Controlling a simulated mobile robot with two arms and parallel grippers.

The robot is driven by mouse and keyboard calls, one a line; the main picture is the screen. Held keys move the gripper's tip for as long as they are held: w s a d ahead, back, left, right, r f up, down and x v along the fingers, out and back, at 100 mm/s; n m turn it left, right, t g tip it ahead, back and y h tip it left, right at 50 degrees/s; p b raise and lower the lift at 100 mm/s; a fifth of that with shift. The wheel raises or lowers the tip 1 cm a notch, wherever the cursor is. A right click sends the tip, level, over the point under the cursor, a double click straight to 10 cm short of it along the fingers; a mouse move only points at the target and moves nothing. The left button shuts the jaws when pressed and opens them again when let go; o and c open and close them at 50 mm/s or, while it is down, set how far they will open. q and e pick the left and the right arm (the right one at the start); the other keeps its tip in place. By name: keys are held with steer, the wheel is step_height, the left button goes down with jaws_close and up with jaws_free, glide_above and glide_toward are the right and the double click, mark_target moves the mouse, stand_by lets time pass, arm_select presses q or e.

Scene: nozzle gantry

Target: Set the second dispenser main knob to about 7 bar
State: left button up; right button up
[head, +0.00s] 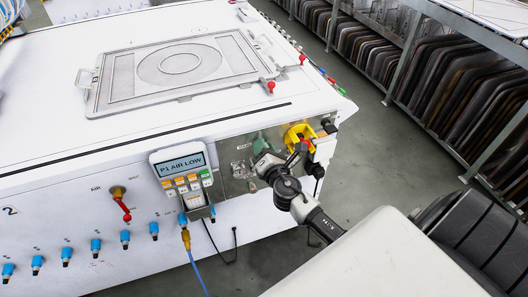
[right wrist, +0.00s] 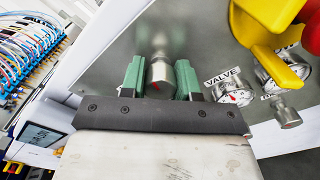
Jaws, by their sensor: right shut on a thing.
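A silvery cylindrical knob (right wrist: 160,74) with a red mark sits on the grey metal panel (right wrist: 205,45) in the right wrist view. My right gripper (right wrist: 160,82) is shut on this knob, with one green finger on each side of it. In the head view my right gripper (head: 261,145) is at the panel on the table's front side and hides the knob. A small round gauge (right wrist: 235,94) with a red needle is beside it under a VALVE label. Its reading is too small to tell. My left gripper is not in view.
A yellow part (right wrist: 268,20) with a red piece is close to my right gripper. A handheld display (head: 182,168) reads "P1 AIR LOW". A red-handled valve (head: 122,203) and several blue fittings line the table's front. Racks (head: 450,85) stand behind the open floor.

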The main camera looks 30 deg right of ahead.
steer(key=m+b, duration=0.1)
steer(key=m, duration=0.2)
steer(key=shift+f+m, duration=0.1)
steer(key=shift+m, duration=0.3)
steer(key=m+b, duration=0.1)
steer(key=m, duration=0.3)
steer(key=shift+m, duration=0.3)
steer(key=o, duration=0.9)
steer(key=b+v, duration=0.1)
steer(key=v, duration=1)
steer(key=shift+w, duration=0.1)
